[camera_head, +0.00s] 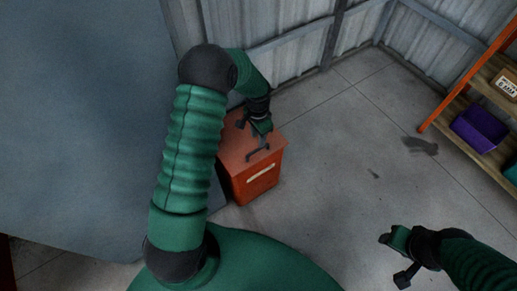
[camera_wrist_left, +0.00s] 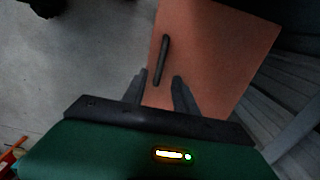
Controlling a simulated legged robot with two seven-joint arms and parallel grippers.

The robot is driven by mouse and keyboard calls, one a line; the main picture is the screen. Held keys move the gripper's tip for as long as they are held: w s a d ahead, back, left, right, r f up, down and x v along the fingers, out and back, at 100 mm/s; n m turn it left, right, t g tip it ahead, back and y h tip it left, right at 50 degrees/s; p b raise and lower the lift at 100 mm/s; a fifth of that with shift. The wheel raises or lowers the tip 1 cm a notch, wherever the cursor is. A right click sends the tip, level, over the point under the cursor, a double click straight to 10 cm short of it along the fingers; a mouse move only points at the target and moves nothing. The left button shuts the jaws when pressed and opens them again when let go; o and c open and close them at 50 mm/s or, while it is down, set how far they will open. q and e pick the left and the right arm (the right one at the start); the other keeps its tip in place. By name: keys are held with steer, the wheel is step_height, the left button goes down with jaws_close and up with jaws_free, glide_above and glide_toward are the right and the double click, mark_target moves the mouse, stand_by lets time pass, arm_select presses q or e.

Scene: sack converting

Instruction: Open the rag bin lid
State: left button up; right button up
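The rag bin (camera_head: 262,182) is an orange-red box with a pale label on its front, standing on the floor at the middle of the head view. Its lid (camera_wrist_left: 215,60) lies flat and closed, with a dark bar handle (camera_head: 259,149) on top. My left gripper (camera_head: 256,129) is over the lid, just behind the handle in the head view. In the left wrist view its two fingers (camera_wrist_left: 159,76) are apart, with the near end of the handle (camera_wrist_left: 161,58) between them in the picture. Contact cannot be told. My right gripper (camera_head: 393,260) is open and empty above the floor at lower right.
A large grey-blue surface (camera_head: 80,110) fills the left, beside the bin. Corrugated metal walls (camera_head: 275,30) stand behind. An orange-framed shelf (camera_head: 465,85) at right holds a purple bin (camera_head: 479,130) and a labelled box (camera_head: 505,84).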

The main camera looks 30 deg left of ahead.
mark_target(258, 149)
arm_select(q)
step_height(258, 149, down, 6)
steer(key=shift+a+f+b, duration=0.15)
steer(key=shift+b, duration=0.6)
steer(key=shift+f, duration=0.45)
steer(key=shift+r, duration=0.1)
steer(key=shift+c, duration=0.3)
jaws_close()
